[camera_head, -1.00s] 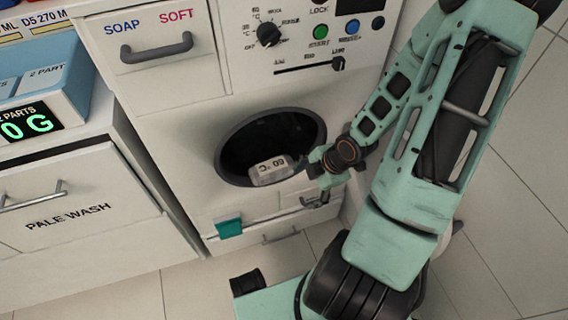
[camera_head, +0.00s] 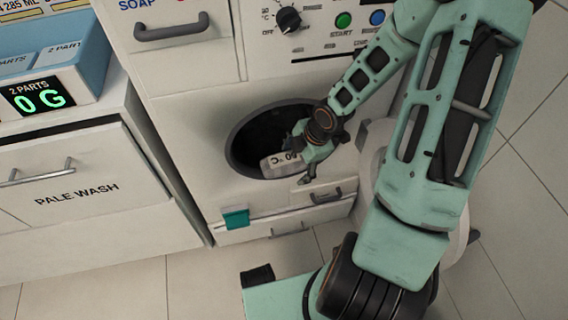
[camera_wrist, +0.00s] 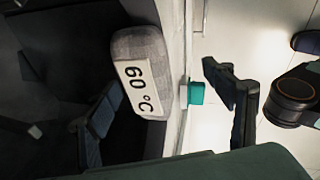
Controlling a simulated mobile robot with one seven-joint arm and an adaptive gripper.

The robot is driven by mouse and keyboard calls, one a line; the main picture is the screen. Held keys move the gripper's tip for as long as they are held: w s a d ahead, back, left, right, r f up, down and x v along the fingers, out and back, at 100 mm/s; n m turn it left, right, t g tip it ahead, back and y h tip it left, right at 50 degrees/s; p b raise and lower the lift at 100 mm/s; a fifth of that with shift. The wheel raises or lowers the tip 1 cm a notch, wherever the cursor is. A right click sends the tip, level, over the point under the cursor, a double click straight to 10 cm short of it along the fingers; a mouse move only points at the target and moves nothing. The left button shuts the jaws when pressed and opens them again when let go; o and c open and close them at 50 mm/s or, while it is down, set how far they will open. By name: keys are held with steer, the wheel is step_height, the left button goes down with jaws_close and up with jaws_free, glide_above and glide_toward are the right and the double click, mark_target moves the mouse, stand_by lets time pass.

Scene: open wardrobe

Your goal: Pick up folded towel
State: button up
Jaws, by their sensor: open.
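The folded towel (camera_head: 277,163) is a grey bundle with a white "60 °C" label. It lies at the lower lip of the washer's round dark opening (camera_head: 250,135). The wrist view shows the towel (camera_wrist: 140,60) near the middle top, at the boundary between dark drum and white front. My gripper (camera_head: 299,158) is at the right side of the opening, close to the towel. In the wrist view my gripper (camera_wrist: 165,108) is open, with one finger on the drum side and one outside. The towel appears between and beyond the fingertips; I cannot tell whether they touch.
A teal tab (camera_head: 236,219) sticks out below the opening, beside a drawer handle (camera_head: 326,196). The round white door (camera_head: 372,165) stands open behind my arm. A cabinet marked PALE WASH (camera_head: 75,195) is at left. Tiled floor (camera_head: 130,285) lies free in front.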

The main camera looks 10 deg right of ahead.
mark_target(286, 160)
steer(key=w+a+f+b, duration=0.1)
steer(key=w+a+f, duration=0.1)
steer(key=shift+w+f+b, duration=0.1)
steer(key=shift+w+b, duration=0.25)
steer(key=shift+b, duration=0.05)
steer(key=shift+w+a+f, duration=0.1)
steer(key=shift+w+f, duration=0.05)
steer(key=shift+f, duration=0.2)
steer(key=shift+c, duration=0.2)
steer(key=c, duration=1.2)
steer(key=shift+r, duration=0.1)
